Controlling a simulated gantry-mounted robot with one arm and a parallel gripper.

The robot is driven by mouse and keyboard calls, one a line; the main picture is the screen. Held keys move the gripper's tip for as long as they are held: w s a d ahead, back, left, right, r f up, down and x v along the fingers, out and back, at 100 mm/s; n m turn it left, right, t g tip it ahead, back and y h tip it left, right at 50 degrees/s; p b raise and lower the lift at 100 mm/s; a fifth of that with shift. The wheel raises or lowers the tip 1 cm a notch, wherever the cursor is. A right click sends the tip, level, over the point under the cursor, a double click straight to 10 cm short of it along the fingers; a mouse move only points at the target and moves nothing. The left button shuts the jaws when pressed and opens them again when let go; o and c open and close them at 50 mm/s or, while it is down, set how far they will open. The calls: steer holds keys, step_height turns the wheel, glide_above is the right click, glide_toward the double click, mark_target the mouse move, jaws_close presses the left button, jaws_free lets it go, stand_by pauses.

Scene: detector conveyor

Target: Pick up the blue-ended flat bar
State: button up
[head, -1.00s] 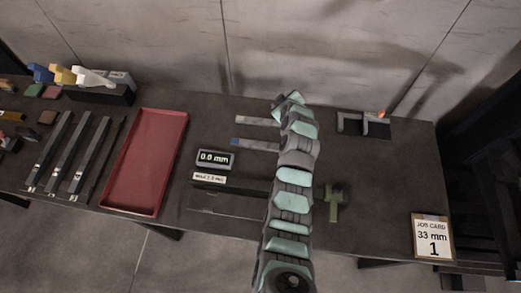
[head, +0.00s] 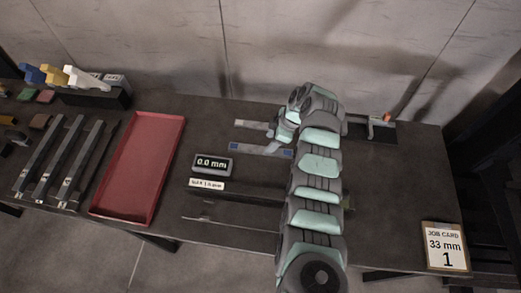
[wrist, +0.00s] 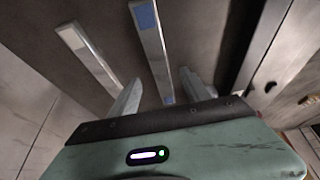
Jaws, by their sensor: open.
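The blue-ended flat bar (head: 252,149) lies on the dark bench in the head view, grey with a blue patch at each end. In the wrist view the bar (wrist: 154,48) runs down between my two fingers. My gripper (head: 272,148) is at the bar's right part, and the arm covers what lies further right. In the wrist view my gripper (wrist: 160,92) is open with one finger on each side of the bar. It holds nothing, and I cannot tell its exact height over the bar.
A white-ended bar (head: 251,125) lies parallel behind it, left of my fingers in the wrist view (wrist: 88,58). A 0.0 mm display (head: 212,164) stands in front. A red tray (head: 140,170) lies left, and a job card (head: 446,246) front right. The bench's right part is mostly clear.

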mark_target(261, 149)
steer(key=shift+x, duration=1.2)
steer(key=shift+b+x, duration=0.45)
steer(key=shift+x, duration=1.1)
steer(key=shift+a+r, duration=0.1)
steer(key=shift+a, duration=0.05)
jaws_close()
